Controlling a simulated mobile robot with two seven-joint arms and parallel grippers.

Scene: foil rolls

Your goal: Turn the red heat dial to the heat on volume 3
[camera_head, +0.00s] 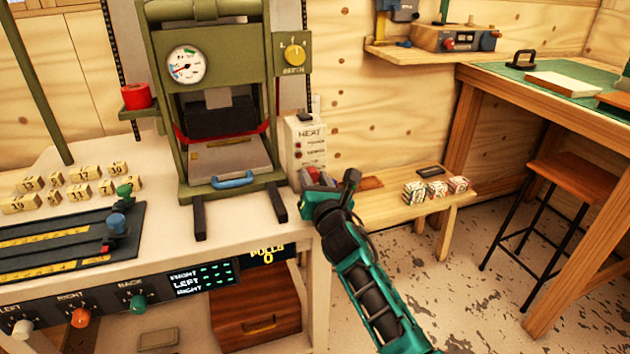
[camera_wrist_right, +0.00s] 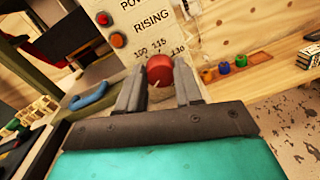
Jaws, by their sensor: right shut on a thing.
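The red heat dial (camera_wrist_right: 160,69) sits on the lower face of the white heat box (camera_head: 305,135), below the word RISING. The numbers 100, 115 and 130 are printed around it in the right wrist view. A small pale mark shows near the dial's lower left edge, but I cannot tell surely where the dial points. My right gripper (camera_head: 311,176) is at the front of the box, its two dark fingers (camera_wrist_right: 160,90) shut on the dial from either side. In the head view the gripper mostly covers the dial. My left gripper is not in view.
The green press (camera_head: 215,90) with its gauge (camera_head: 186,64) and yellow depth knob (camera_head: 294,54) stands left of the box. A low wooden bench (camera_head: 385,208) with small foil boxes is to the right. Number blocks and sliders lie on the left worktop.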

